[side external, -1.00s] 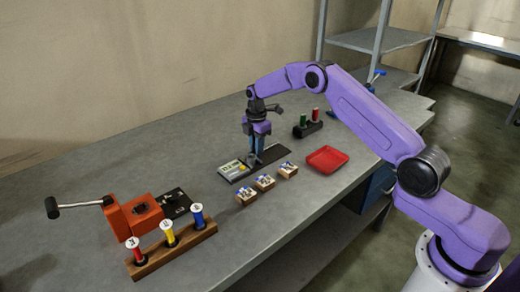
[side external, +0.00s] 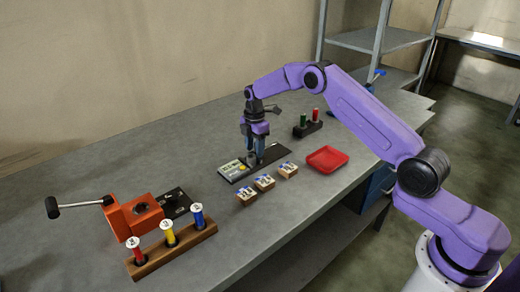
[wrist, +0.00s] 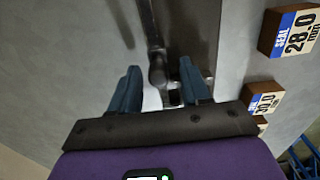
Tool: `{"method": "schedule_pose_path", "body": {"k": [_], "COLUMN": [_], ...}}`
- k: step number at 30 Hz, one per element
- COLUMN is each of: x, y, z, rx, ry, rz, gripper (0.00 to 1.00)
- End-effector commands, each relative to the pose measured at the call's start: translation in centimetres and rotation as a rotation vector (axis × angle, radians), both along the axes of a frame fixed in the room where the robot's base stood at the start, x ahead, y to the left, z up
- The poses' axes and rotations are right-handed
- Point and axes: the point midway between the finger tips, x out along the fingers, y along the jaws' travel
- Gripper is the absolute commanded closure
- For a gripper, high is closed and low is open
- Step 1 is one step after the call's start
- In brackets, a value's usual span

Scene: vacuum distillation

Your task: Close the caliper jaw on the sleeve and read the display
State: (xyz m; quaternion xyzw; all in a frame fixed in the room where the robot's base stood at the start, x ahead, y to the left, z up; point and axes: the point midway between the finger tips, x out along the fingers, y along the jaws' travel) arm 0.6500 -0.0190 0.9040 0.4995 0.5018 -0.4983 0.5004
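The caliper (side external: 270,158) lies on the bench as a long dark strip, with a pale display unit (side external: 232,170) at its left end. The display's digits are too small to read. My gripper (side external: 253,153) points down over the caliper just right of the display. In the wrist view its two blue fingers (wrist: 160,88) stand apart, with a dark metallic jaw-like part (wrist: 157,68) showing between them. I cannot tell whether either finger touches it. A sleeve is not clearly distinguishable at the caliper.
Three wooden blocks (side external: 265,182) with labels stand in front of the caliper; one label (wrist: 298,34) reads 28.0 mm. A red tray (side external: 327,159) lies to the right.

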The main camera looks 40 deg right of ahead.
Motion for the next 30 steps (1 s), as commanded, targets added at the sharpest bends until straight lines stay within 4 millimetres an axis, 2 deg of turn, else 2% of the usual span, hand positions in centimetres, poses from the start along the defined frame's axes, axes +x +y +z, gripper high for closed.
{"method": "schedule_pose_path", "body": {"k": [15, 30], "x": [0.0, 0.0], "y": [-0.4, -0.4], "z": [0.1, 3.4], "rx": [-0.002, -0.003], "ry": [-0.001, -0.001], "rz": [-0.004, -0.004], "gripper": [0.53, 0.53]}}
